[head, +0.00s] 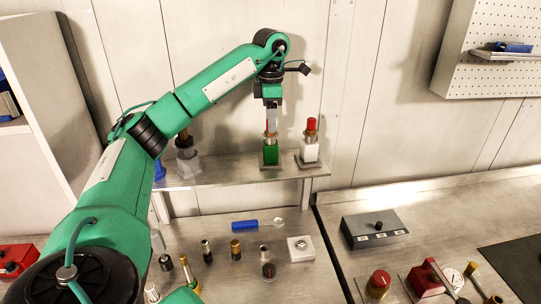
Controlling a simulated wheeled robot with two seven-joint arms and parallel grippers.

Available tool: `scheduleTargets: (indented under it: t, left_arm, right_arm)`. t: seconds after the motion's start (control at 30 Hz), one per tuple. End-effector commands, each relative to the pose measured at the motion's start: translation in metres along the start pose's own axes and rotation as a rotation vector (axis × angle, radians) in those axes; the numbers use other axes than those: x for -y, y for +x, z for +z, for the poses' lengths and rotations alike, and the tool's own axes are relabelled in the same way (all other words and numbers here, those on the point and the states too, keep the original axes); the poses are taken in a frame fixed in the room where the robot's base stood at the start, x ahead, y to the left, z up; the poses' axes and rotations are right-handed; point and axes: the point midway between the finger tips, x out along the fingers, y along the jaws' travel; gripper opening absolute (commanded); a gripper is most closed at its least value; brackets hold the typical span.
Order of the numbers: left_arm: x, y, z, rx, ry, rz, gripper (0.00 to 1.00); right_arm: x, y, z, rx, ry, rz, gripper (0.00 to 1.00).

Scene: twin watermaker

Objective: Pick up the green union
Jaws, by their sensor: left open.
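The green union (270,154) stands upright on a small dark plate on the raised metal shelf, with a narrow brass and red part on its top. My left gripper (271,124) points straight down right over it, with its fingers at the height of that top part. The jaws are open, and part of the union's top is hidden behind the fingers. I cannot tell whether a finger touches it. My right gripper is not in view.
A white union with a red top (310,142) stands close to the right on the shelf (220,177). Below on the bench are several small fittings, a blue-handled tool (244,225) and a white square block (300,248). A grey box (374,229) sits at the right.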

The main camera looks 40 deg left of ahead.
Motion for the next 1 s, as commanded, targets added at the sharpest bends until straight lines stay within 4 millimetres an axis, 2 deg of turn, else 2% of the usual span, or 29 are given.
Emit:
scheduleTargets:
  t: [0.17, 0.37, 0.53, 0.8, 0.87, 1.0]
  left_arm:
    - [-0.001, 0.006, 0.0, -0.003, -0.001, -0.001, 0.54]
    - [-0.003, 0.03, 0.001, -0.004, 0.0, -0.002, 0.54]
    - [-0.003, 0.05, 0.0, -0.002, 0.0, -0.001, 0.54]
    - [-0.003, 0.054, 0.001, -0.001, 0.0, 0.0, 0.54]
    - [-0.003, 0.053, 0.001, -0.001, 0.0, 0.0, 0.44]
    - [-0.003, 0.053, 0.001, -0.001, 0.0, 0.0, 0.16]
  right_arm:
    - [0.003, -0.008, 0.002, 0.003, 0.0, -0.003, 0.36]
    - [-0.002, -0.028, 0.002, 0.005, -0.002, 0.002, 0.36]
    - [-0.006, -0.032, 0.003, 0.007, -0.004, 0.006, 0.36]
    - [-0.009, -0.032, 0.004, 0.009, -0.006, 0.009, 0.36]
    - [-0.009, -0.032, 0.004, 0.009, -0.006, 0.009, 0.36]
    - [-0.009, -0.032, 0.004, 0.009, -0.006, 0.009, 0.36]
